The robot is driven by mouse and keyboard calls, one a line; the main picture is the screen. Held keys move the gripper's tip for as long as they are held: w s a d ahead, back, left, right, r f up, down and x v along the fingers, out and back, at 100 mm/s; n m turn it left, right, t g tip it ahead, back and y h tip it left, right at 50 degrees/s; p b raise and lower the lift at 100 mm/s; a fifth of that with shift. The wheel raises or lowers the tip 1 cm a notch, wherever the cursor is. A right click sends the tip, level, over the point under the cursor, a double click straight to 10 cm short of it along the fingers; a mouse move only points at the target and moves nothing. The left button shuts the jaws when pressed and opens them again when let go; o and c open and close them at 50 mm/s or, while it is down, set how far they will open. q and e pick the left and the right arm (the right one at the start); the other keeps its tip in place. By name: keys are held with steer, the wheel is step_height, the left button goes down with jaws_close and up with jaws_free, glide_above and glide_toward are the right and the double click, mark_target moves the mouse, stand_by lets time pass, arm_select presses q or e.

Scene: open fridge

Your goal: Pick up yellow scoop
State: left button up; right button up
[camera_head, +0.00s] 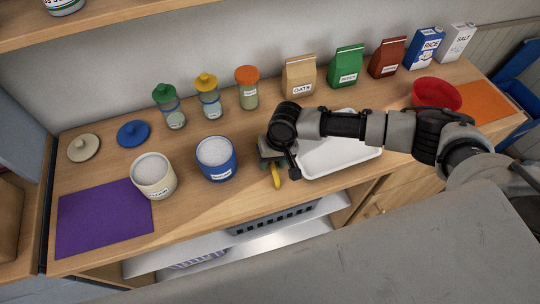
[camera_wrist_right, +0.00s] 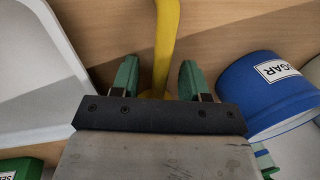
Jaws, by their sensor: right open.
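The yellow scoop (camera_head: 276,175) lies on the wooden counter between the blue canister and the white tray, mostly hidden under my right gripper in the head view. In the right wrist view the scoop's yellow handle (camera_wrist_right: 166,45) runs up between the two green fingertips. My right gripper (camera_wrist_right: 158,78) is open, with one finger on each side of the handle and a gap on both sides. It also shows in the head view (camera_head: 274,160), pointing down over the scoop. The far end of the scoop is hidden behind the gripper body. My left gripper is not in view.
The white tray (camera_head: 343,160) is close on the right, and the blue sugar canister (camera_head: 217,170) close on the left. A cream canister (camera_head: 154,188) and purple mat (camera_head: 103,218) lie further left. Jars, bags and boxes line the back; a red bowl (camera_head: 437,93) sits right.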

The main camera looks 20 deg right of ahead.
steer(key=shift+c, duration=0.4)
jaws_close()
steer(key=shift+r, duration=0.1)
steer(key=shift+r, duration=0.5)
step_height(320, 180, up, 3)
steer(key=shift+f+b, duration=0.15)
steer(key=shift+b, duration=0.25)
steer(key=s+d+r+b, duration=0.1)
steer(key=s+d+r, duration=0.6)
steer(key=d, duration=0.2)
steer(key=shift+s, duration=0.15)
steer(key=shift+r, duration=0.1)
